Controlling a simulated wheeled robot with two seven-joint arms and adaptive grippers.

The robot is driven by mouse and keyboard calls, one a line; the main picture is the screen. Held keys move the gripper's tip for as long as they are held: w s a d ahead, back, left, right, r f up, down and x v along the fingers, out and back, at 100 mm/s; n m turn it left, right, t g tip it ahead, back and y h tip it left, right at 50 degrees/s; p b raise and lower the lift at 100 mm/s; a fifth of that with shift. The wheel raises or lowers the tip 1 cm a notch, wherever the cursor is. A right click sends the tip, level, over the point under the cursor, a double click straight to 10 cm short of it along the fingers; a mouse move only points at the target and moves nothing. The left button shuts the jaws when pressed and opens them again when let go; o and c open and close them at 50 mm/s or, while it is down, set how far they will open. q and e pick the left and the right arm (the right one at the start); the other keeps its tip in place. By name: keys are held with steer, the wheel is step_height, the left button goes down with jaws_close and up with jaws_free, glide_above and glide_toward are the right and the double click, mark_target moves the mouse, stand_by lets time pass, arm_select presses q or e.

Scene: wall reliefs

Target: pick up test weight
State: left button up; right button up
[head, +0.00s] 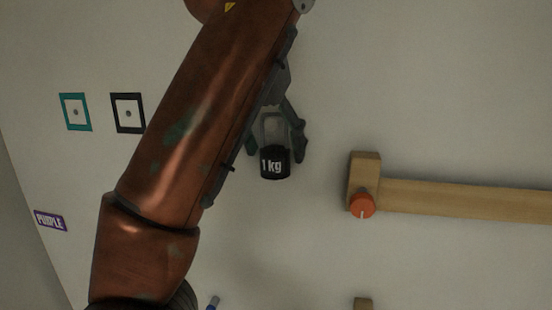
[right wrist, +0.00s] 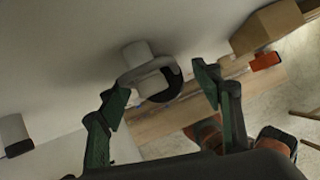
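The test weight (head: 275,163) is a black block marked "1 kg" with a grey loop handle, upright against the pale wall. In the right wrist view the weight (right wrist: 167,86) shows its pale handle at a light peg (right wrist: 137,54) standing out from the wall. My right gripper (head: 277,150) is open, with one finger on each side of the weight. In the right wrist view my right gripper (right wrist: 160,80) shows gaps between both fingers and the weight. My left gripper is in neither view.
A wooden rail (head: 460,198) with an end block and orange knob (head: 362,205) juts out right of the weight. Another pale peg (right wrist: 14,132) shows in the wrist view.

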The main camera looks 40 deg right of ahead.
steer(key=shift+w, duration=0.1)
steer(key=c, duration=0.5)
jaws_close()
